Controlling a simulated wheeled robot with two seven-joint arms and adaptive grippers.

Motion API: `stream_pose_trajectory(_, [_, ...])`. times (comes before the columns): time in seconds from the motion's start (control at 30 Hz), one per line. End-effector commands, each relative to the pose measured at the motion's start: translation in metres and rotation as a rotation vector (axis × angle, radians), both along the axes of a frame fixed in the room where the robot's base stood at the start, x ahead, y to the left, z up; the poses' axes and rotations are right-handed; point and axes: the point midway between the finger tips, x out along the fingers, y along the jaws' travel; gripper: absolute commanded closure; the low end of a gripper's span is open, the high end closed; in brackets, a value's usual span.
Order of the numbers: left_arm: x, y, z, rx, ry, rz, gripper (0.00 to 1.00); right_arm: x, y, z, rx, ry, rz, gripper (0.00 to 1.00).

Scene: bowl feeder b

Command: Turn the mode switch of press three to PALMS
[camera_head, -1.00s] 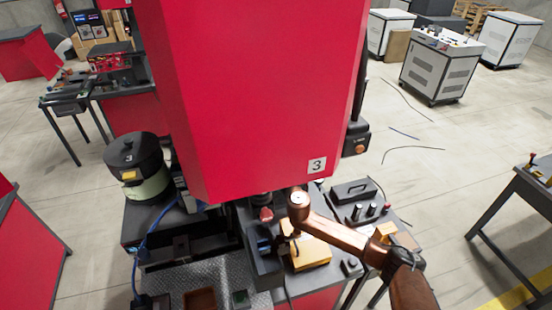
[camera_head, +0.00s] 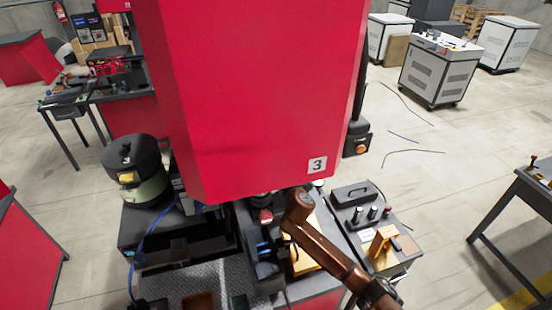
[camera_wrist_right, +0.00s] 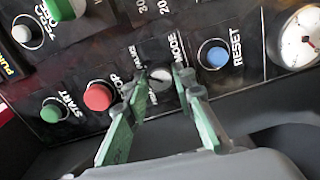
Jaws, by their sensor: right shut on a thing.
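Press three (camera_head: 255,90) is the big red housing with a "3" plate in the head view. In the right wrist view its dark panel holds the mode switch (camera_wrist_right: 160,78), a small grey knob by the word MODE. The fingers of my right gripper (camera_wrist_right: 156,80) stand on either side of this knob, shut on it. The knob's small position labels are partly covered by the fingers, so I cannot read its setting. My left gripper is out of view.
The red stop button (camera_wrist_right: 98,96) is left of the knob, the green start button (camera_wrist_right: 52,111) farther left. A blue reset button (camera_wrist_right: 214,54) and a gauge (camera_wrist_right: 299,36) are to the right. A black-lidded feeder bowl (camera_head: 137,168) stands left of the press.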

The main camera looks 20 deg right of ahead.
Motion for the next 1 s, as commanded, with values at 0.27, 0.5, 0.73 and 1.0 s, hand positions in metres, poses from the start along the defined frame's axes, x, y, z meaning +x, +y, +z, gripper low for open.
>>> stream_pose_trajectory(0.27, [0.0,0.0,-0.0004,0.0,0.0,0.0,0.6,0.0,-0.0007,-0.0013,0.084,0.005,-0.001,1.0])
stream_pose_trajectory(0.5, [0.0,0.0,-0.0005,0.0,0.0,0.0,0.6,0.0,-0.0007,-0.0011,0.1,0.005,-0.001,1.0])
stream_pose_trajectory(0.73, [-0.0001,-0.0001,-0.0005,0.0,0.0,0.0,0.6,0.0,-0.0005,-0.0011,0.1,0.005,-0.001,1.0])
stream_pose_trajectory(1.0, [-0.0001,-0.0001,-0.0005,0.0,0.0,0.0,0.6,0.0,-0.0002,-0.0008,0.099,0.005,0.0,0.6])
